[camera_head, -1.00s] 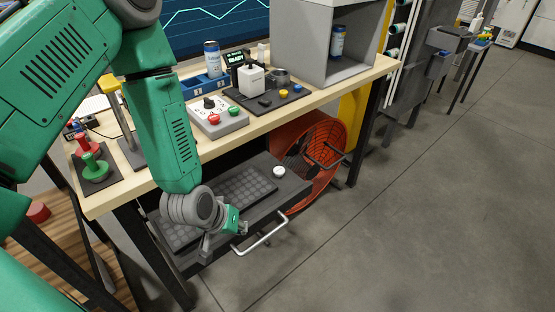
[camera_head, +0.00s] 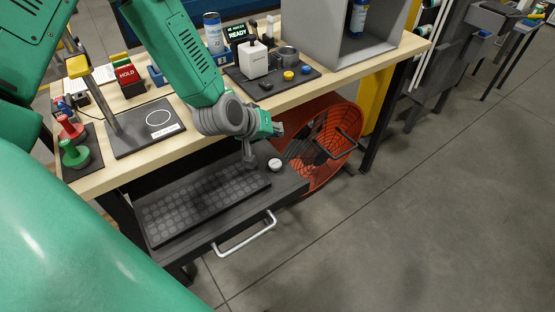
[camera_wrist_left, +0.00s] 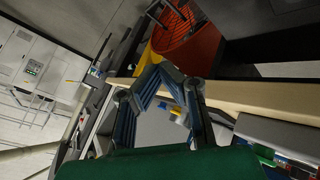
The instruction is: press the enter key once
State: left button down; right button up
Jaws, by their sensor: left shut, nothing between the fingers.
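A dark keyboard (camera_head: 200,205) with rows of round keys lies on the pulled-out drawer tray (camera_head: 250,222) under the workbench. Its key labels are too small to read, so I cannot single out the enter key. My left gripper (camera_head: 280,129) is above the back right part of the tray, beyond the keyboard's right end, and apart from the keys. Its fingers point to the right. In the left wrist view, the gripper's fingers (camera_wrist_left: 163,72) come together at the tips with nothing between them. The keyboard does not show there. My right gripper is out of view.
A white round object (camera_head: 275,163) sits on the tray right of the keyboard. The bench edge (camera_head: 310,92) runs just behind my gripper. A display (camera_head: 237,32) reads READY; a red block (camera_head: 126,77) reads HOLD.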

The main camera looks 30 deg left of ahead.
pick_arm(q)
jog(key=b, duration=0.4)
send_over(275, 164)
jog(key=a, duration=0.1)
notch_tip(275, 164, down, 5)
jog(key=shift+w+a+r, duration=0.1)
jog(key=shift+a+r, duration=0.05)
jog(key=f+b, duration=0.1)
jog(key=d+f+b, duration=0.1)
jog(key=f+b, duration=0.1)
jog(key=f, duration=0.1)
jog(key=shift+d, duration=0.3)
jog(key=shift+d+f, duration=0.1)
jog(key=shift+f, duration=0.05)
jog(key=shift+a+f, duration=0.15)
jog(key=shift+a, duration=0.6)
jog(key=shift+d, duration=0.65)
jog(key=shift+a, duration=0.55)
jog(key=shift+d+f, duration=0.15)
jog(key=shift+d, duration=0.6)
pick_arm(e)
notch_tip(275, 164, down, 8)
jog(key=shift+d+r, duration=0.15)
pick_arm(q)
jog(key=shift+a+f+b, duration=0.15)
jog(key=shift+a+b, duration=0.15)
jog(key=shift+a, duration=0.05)
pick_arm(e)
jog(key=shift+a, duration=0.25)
